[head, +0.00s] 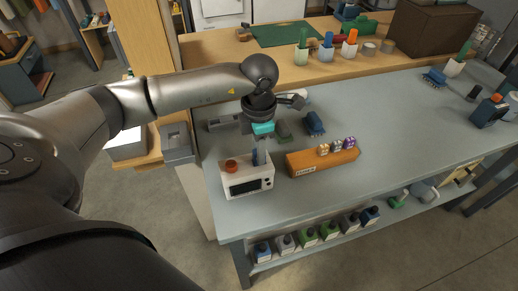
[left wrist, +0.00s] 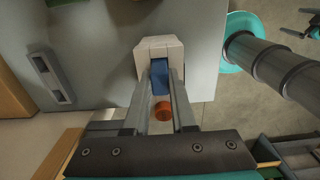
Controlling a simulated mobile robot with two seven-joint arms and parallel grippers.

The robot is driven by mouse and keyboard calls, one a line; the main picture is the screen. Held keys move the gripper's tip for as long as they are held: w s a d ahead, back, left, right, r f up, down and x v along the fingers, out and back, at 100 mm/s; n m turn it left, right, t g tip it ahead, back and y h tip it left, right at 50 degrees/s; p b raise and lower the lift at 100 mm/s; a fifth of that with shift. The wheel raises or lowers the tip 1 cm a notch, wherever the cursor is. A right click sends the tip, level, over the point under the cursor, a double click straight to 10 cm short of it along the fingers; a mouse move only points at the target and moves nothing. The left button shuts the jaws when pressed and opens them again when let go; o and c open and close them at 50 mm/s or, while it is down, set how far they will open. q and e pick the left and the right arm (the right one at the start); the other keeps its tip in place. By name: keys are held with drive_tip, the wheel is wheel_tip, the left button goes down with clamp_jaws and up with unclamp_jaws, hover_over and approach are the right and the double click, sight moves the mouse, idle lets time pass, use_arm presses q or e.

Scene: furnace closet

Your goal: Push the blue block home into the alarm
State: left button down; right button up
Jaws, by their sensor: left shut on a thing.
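The alarm (head: 247,182) is a white box with a dark front window and an orange-red button (head: 231,166) on top. It stands near the front left edge of the grey bench. The blue block (head: 262,157) stands upright at the top of the alarm, partly showing above it. My left gripper (head: 262,152) points down over the alarm, shut on the blue block. In the left wrist view, the blue block (left wrist: 160,72) sits between the fingers (left wrist: 160,82), against the white alarm (left wrist: 158,46). How deep the block sits is hidden. My right gripper is in neither view.
An orange holder (head: 322,163) with several small tagged pieces lies right of the alarm. A blue connector-like piece (head: 314,124) and a dark green one (head: 283,131) lie behind. Several small bottles (head: 307,237) stand on the lower shelf. The bench's right middle is mostly clear.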

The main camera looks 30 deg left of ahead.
use_arm(q)
drive_tip(key=shift+f+b, duration=0.4)
drive_tip(key=shift+f, duration=0.15)
drive_tip(key=c, duration=0.7)
unclamp_jaws()
drive_tip(key=shift+o, duration=0.2)
drive_tip(key=shift+r, duration=0.15)
drive_tip(key=shift+r+p, duration=2.95)
drive_tip(key=shift+r, duration=1)
drive_tip(key=shift+s+f, duration=0.1)
